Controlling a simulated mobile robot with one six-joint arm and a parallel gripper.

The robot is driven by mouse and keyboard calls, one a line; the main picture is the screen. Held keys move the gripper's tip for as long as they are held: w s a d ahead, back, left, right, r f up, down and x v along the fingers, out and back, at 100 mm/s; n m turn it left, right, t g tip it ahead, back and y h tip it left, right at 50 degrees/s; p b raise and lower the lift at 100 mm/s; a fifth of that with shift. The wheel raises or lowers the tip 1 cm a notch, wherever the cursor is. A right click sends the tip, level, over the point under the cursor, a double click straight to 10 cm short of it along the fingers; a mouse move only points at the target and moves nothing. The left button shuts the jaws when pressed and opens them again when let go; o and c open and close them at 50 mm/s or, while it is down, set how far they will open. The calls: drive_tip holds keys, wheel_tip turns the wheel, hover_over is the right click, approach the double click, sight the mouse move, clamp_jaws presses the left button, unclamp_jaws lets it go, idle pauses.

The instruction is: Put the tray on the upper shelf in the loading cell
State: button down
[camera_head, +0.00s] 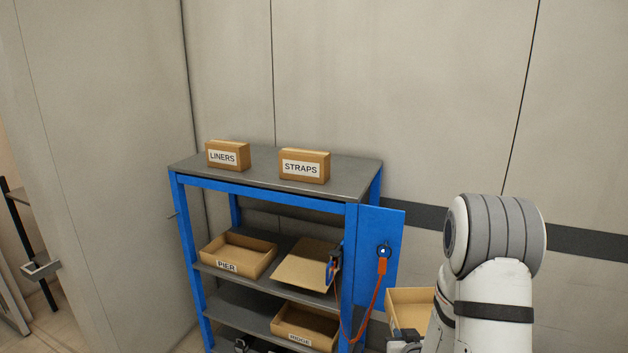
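A tan open tray (410,304) shows at the lower right, beside my white arm and in front of the shelf unit's right side. Its lower part is cut off or hidden. A dark part of my gripper (404,340) shows at the tray's lower edge; its fingers are hidden, so I cannot tell whether it is shut on the tray. The blue-framed shelf unit has an upper shelf (245,284) under its top. A tray labelled PIER (240,254) stands on its left, and another tan tray or panel (303,266) lies on its right.
Boxes labelled LINERS (228,154) and STRAPS (304,166) stand on the unit's top. Another labelled tray (305,325) is on a lower shelf. A blue side panel (382,228) carries an orange cable (377,300), which hangs by the right post. A wall is behind.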

drive_tip(key=shift+f+b, duration=0.35)
drive_tip(key=shift+f, duration=0.5)
drive_tip(key=a, duration=0.7)
